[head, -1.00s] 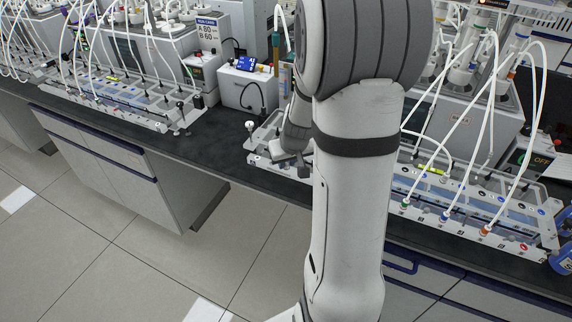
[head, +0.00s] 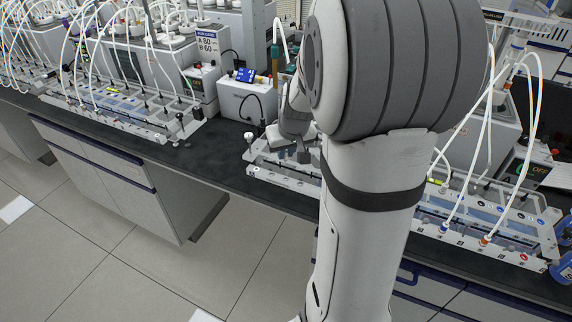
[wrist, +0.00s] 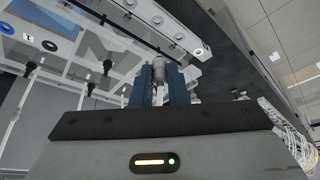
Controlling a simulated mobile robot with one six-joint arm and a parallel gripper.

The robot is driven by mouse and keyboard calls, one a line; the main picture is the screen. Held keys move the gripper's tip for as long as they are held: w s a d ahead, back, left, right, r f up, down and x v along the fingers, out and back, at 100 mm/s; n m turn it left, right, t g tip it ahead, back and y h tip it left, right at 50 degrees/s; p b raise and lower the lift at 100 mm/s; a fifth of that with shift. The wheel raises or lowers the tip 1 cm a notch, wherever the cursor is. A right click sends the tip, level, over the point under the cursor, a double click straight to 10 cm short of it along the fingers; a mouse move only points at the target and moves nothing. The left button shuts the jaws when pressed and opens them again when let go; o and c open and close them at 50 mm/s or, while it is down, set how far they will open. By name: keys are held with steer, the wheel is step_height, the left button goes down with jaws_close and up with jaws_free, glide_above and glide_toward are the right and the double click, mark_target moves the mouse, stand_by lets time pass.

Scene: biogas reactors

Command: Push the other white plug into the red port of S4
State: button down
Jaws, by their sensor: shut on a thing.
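My gripper (wrist: 158,84) shows in the wrist view with its two blue fingers shut on a pale, whitish plug (wrist: 159,69). The plug stands between the fingertips, close to the pale rail of a rack (wrist: 150,17). I cannot tell whether it touches a port. In the head view, my gripper (head: 303,155) is small and partly hidden by my arm, over the left end of the front rack (head: 285,179). I cannot make out the red port or the S4 label in either view.
White tubes with a blue plug (head: 443,228) and an orange plug (head: 485,240) reach the front rack's right part. Another rack (head: 120,122) stands at the left. A white box with a blue display (head: 243,97) stands behind. My arm hides the front rack's middle.

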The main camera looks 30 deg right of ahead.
mark_target(287, 152)
steer(key=shift+r, duration=1.15)
steer(key=shift+r, duration=0.15)
steer(key=shift+r+p, duration=0.85)
steer(key=shift+r, duration=0.45)
steer(key=shift+r, duration=0.1)
steer(key=shift+r+p, duration=0.4)
steer(key=shift+r, duration=0.3)
steer(key=shift+d+f, duration=0.1)
